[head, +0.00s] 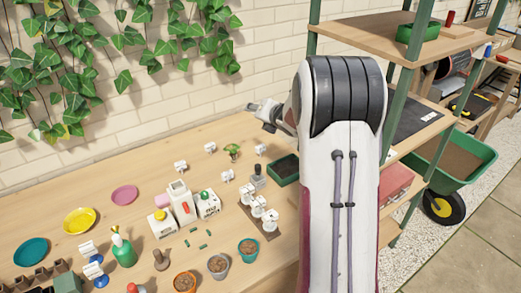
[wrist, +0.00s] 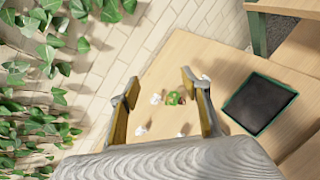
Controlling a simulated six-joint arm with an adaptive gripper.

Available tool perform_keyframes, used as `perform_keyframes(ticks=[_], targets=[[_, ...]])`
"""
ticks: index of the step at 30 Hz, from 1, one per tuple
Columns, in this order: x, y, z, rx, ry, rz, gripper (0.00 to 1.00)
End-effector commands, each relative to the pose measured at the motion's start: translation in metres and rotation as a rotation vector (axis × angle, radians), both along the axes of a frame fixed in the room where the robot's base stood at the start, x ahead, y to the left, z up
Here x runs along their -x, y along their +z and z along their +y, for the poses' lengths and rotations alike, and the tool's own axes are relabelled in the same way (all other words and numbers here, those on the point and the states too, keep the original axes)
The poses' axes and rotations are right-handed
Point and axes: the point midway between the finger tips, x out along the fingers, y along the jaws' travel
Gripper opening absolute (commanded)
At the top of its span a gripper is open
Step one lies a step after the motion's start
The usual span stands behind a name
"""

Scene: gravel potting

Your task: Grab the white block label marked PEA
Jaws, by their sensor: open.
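Several small white block labels stand on the wooden table around a small green plant (head: 232,151): a left one (head: 181,167), a back one (head: 211,147), a right one (head: 260,150) and a front one (head: 227,176). Their lettering is too small to read, so I cannot tell which is PEA. My gripper (head: 264,112) is raised above the back of the table, apart from the blocks. In the wrist view my gripper (wrist: 160,79) has its fingers wide apart and empty. White blocks (wrist: 156,98) and the plant (wrist: 174,98) show below, between and near the fingers.
A dark tray (head: 285,169) lies right of the blocks, also in the wrist view (wrist: 259,103). White containers (head: 181,202), terracotta pots (head: 184,282) and plates (head: 80,220) fill the front and left. A brick wall with ivy runs behind; green-post shelving (head: 402,90) stands right.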

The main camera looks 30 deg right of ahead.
Motion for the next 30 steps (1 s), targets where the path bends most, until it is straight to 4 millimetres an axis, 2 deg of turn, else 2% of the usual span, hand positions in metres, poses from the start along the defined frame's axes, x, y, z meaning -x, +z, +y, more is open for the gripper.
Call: perform_keyframes(ticks=[1,11,21,25,30], targets=[[-0.003,-0.012,-0.008,0.033,0.03,0.006,0.47],[-0.016,-0.073,-0.035,0.264,0.263,0.012,0.47],[-0.011,-0.142,-0.052,0.476,0.488,-0.015,0.47],[-0.006,-0.16,-0.054,0.533,0.547,-0.031,0.47],[-0.003,-0.17,-0.055,0.568,0.585,-0.043,0.47]])
